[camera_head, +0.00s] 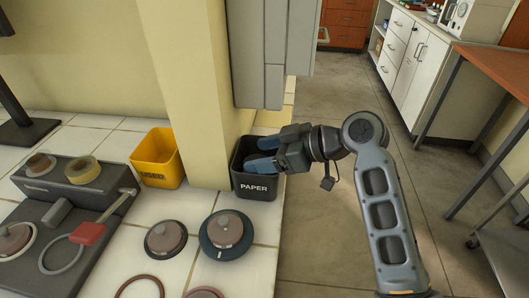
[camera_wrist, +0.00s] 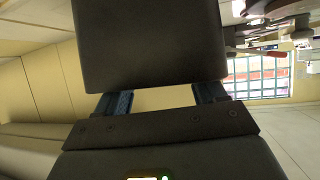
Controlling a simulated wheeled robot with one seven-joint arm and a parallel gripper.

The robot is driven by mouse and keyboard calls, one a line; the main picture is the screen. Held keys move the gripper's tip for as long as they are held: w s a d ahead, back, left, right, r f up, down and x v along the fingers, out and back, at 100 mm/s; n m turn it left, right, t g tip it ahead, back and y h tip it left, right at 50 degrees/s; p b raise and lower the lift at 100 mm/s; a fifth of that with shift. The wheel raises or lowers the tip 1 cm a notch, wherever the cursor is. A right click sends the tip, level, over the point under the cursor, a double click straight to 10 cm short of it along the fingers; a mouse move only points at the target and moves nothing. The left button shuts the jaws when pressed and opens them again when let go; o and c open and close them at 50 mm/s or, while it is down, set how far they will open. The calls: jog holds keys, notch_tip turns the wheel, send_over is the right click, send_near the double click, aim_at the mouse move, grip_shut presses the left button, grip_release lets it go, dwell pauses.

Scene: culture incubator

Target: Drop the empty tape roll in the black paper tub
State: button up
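The black tub marked PAPER (camera_head: 254,187) stands on the white tiled counter at its right edge, beside the yellow pillar. My gripper (camera_head: 263,154) points left at the tub's mouth, with its two blue fingers apart. In the wrist view the fingers (camera_wrist: 163,98) are also apart, with pale background showing between them. A large dark shape there covers the fingertips. I see no roll between the fingers. A brown roll (camera_head: 38,173) and a tan roll (camera_head: 83,178) sit on the grey block at left; I cannot tell whether either is empty. The tub's inside is mostly hidden.
A yellow tub marked USED (camera_head: 158,169) stands left of the pillar. A grey cabinet (camera_head: 272,50) hangs above the PAPER tub.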

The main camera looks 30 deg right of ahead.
jog(key=shift+s+d+f, duration=0.1)
jog(key=shift+d+f, duration=0.05)
jog(key=shift+f, duration=0.3)
jog(key=shift+r+p, duration=0.3)
jog(key=r+v, duration=0.1)
jog(key=v, duration=1.1)
jog(key=s+a+f+m+t+h, duration=0.1)
jog(key=s+a+f+m+h, duration=0.1)
jog(key=s+f+m+h, duration=0.4)
jog(key=s+a+f+m+t+h, duration=0.1)
jog(key=s+a+f+m+t, duration=0.15)
jog(key=s+f, duration=0.65)
jog(key=s+a+r, duration=0.1)
jog(key=s+r, duration=0.1)
jog(key=s, duration=0.4)
jog(key=s+a+r+t+h, duration=0.1)
jog(key=s+r, duration=0.2)
jog(key=s, duration=0.2)
jog(key=s+r+t, duration=0.1)
jog(key=s+r, duration=0.1)
jog(key=s, duration=0.4)
jog(key=shift+s+a+r, duration=0.3)
jog(key=shift+a+r, duration=0.1)
